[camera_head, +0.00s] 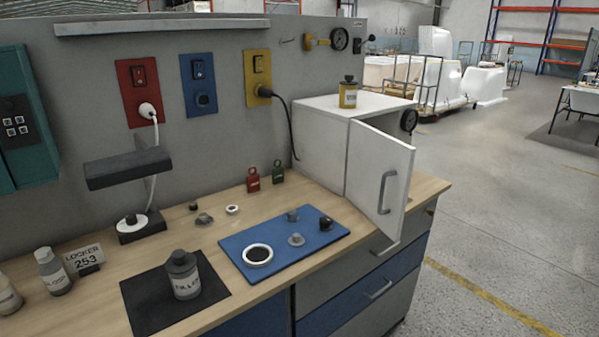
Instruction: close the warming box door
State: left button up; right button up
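The warming box (322,142) is a white cabinet at the right end of the wooden bench, against the grey panel. Its white door (373,168) stands partly open, swung out toward the front, with a grey bar handle (386,192) on its outer face. The inside of the box is hidden behind the door. A yellow-labelled jar (348,93) stands on top of the box, and a round dark gauge (408,121) shows at its right side. Neither of my grippers is in view.
A blue mat (330,233) with small parts and a white ring dish (257,255) lies left of the door. A filler bottle (183,276) stands on a black mat (140,303). Red (253,180) and green (278,172) tags stand near the box.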

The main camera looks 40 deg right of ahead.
aim_at(380, 166)
jog(key=z, duration=1.55)
jog(key=i+u, duration=0.35)
jog(key=k, duration=0.1)
